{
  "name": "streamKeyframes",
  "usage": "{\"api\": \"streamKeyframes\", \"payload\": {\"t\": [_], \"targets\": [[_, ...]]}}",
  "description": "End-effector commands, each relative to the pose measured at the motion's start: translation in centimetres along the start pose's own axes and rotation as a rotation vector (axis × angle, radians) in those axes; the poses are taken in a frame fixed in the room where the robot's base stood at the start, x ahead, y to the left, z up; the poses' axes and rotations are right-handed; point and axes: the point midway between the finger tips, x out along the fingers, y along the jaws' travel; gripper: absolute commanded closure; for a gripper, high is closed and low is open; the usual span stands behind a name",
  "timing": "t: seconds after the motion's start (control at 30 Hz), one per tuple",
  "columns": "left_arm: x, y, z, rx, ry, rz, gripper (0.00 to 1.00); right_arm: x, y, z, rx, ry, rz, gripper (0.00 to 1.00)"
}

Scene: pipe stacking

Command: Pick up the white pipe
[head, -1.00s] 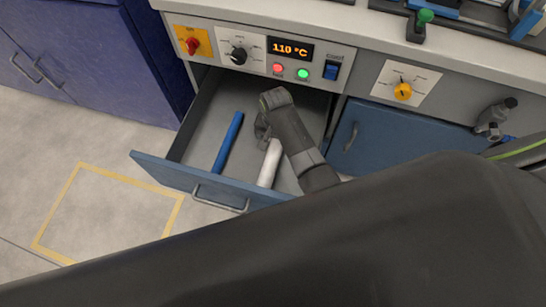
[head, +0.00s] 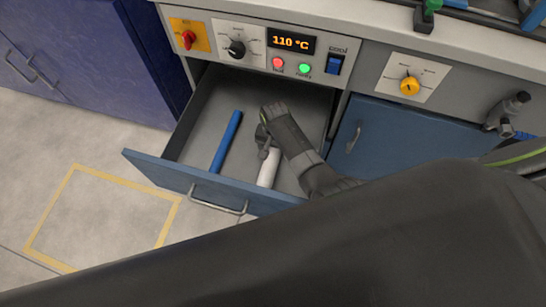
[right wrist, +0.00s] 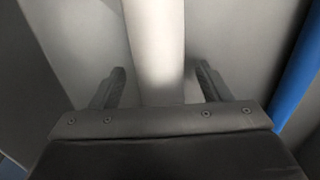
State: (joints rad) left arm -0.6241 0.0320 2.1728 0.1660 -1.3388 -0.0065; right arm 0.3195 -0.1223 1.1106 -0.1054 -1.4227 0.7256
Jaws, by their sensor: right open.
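The white pipe (head: 268,169) lies in the open drawer (head: 197,127), its upper part hidden behind my right gripper (head: 263,140) in the head view. In the right wrist view the white pipe (right wrist: 156,50) runs between the two open fingers of my right gripper (right wrist: 160,85). A gap shows on each side between pipe and fingers, so they appear apart from it. My left gripper is not in view.
A blue pipe (head: 226,141) lies left of the white one in the drawer; it also shows in the right wrist view (right wrist: 299,75). The drawer's blue front panel (head: 170,174) borders the near side.

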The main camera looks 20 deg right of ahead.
Motion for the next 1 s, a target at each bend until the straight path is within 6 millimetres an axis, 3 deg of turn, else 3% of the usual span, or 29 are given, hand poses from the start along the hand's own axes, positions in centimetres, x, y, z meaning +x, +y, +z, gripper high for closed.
{"api": "streamKeyframes", "payload": {"t": [0.17,0.57,1.0], "targets": [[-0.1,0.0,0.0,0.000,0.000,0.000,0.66,-0.1,0.0,0.0,0.000,0.000,0.000,0.29],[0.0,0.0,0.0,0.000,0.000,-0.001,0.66,-0.1,0.0,0.0,0.000,0.000,0.000,0.80],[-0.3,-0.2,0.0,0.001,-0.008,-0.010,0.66,-1.2,-0.1,0.0,0.000,0.002,-0.002,0.81]]}}
